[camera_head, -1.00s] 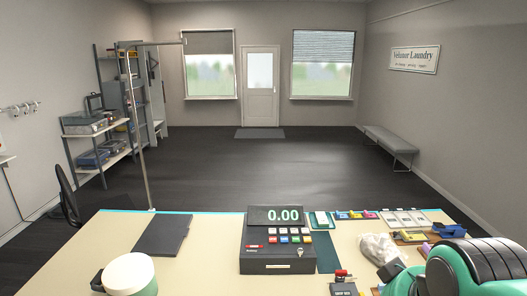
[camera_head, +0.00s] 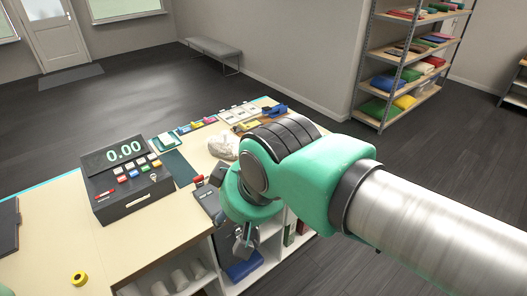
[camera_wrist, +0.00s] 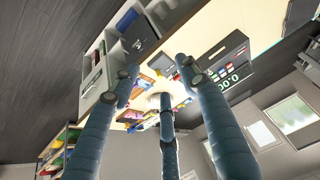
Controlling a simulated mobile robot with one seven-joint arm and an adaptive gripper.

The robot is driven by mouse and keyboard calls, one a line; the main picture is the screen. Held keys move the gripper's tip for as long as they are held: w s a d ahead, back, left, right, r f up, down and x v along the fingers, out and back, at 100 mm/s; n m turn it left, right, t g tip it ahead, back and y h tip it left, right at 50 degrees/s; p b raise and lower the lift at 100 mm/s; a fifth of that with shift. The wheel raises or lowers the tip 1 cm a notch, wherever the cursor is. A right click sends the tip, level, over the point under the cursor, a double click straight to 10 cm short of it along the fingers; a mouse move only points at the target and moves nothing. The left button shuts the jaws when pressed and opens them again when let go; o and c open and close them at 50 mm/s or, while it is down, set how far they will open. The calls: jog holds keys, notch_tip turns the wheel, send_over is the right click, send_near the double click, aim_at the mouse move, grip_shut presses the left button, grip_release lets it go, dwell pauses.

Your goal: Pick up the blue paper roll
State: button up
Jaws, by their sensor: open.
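I cannot make out a blue paper roll for certain. A blue object (camera_head: 245,266) lies in an open compartment under the counter in the head view, partly hidden, its shape unclear. A blue patch in a compartment also shows in the wrist view (camera_wrist: 128,18). My gripper (camera_head: 244,238) hangs over the counter's near edge, pointing down, close above that compartment. In the wrist view its blue-grey fingers (camera_wrist: 158,82) are spread apart with nothing between them.
The counter holds a cash register (camera_head: 128,180), a crumpled white bag (camera_head: 223,146), a blue tool (camera_head: 274,111) and a yellow tape ring (camera_head: 79,279). White rolls (camera_head: 180,279) lie in a lower compartment. A stocked shelf rack (camera_head: 403,58) stands at right. The floor between is clear.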

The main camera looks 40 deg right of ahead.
jog(key=w+d+r+n+g+p, duration=0.1)
jog(key=w+d+r+p, duration=0.1)
jog(key=w+d, duration=0.35)
jog(key=w+d+r+n+g+p, duration=0.1)
jog(key=w+d+r+n+p, duration=0.15)
jog(key=w, duration=0.65)
jog(key=w+d+f+n+g+h+p, duration=0.1)
jog(key=w+d+f+n+p, duration=0.2)
jog(key=w+d, duration=0.9)
jog(key=w+d+f+n+g+p, duration=0.1)
jog(key=d+f+p, duration=0.3)
jog(key=d+f, duration=0.7)
jog(key=w+d+f+n+g+y+p, duration=0.1)
jog(key=w+d+f+n+p, duration=0.1)
jog(key=d+f, duration=1)
jog(key=d+p, duration=0.1)
jog(key=d, duration=0.5)
jog(key=shift+w+n+g+p, duration=0.3)
jog(key=shift+w+n+p, duration=0.05)
jog(key=shift+f, duration=0.1)
